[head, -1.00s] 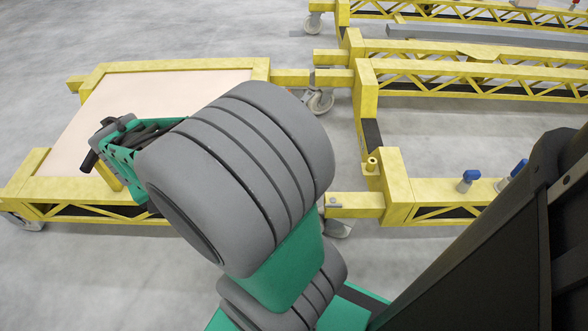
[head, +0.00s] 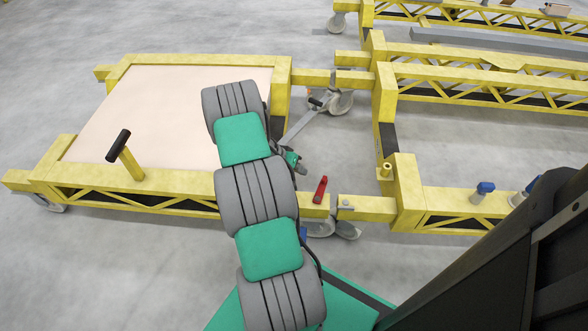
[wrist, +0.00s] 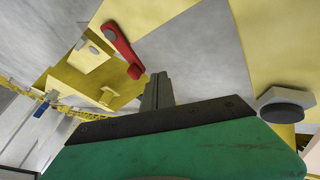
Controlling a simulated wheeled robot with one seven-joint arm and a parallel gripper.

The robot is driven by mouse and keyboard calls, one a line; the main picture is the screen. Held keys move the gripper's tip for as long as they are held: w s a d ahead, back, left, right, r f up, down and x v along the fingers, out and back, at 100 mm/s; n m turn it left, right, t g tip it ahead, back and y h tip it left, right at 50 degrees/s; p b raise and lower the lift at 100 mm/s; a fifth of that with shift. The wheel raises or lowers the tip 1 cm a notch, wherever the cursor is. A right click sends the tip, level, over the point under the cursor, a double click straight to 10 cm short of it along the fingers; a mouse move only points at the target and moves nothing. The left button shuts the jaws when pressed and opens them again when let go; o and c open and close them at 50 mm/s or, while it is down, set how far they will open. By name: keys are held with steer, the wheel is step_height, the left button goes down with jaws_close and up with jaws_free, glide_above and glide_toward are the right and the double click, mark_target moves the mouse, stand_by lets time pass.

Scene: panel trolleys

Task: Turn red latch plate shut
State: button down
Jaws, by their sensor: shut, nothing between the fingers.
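The red latch plate (head: 320,190) sits on the end of the left trolley's near yellow bar, beside the joint with the right trolley. In the head view its long side points away from me. It also shows in the wrist view (wrist: 122,48), upper left of the fingers. My gripper (wrist: 157,90) is shut and empty, with its fingers apart from the plate in the picture. In the head view my gripper (head: 298,164) is partly hidden behind my arm, a little up and left of the plate.
The left trolley (head: 60,180) carries a pale panel (head: 170,100) and a black-topped handle (head: 120,146). The yellow right trolley frame (head: 405,190) has blue-topped parts (head: 484,188). A caster (head: 340,103) stands by the far coupling. Grey floor lies open between the bars.

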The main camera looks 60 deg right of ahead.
mark_target(321, 188)
steer(key=s, duration=0.1)
steer(key=s+d+f+b, duration=0.1)
steer(key=s, duration=0.1)
steer(key=s+d+f, duration=0.1)
steer(key=shift+s, duration=0.4)
steer(key=shift+s+d, duration=0.1)
steer(key=shift+s, duration=0.05)
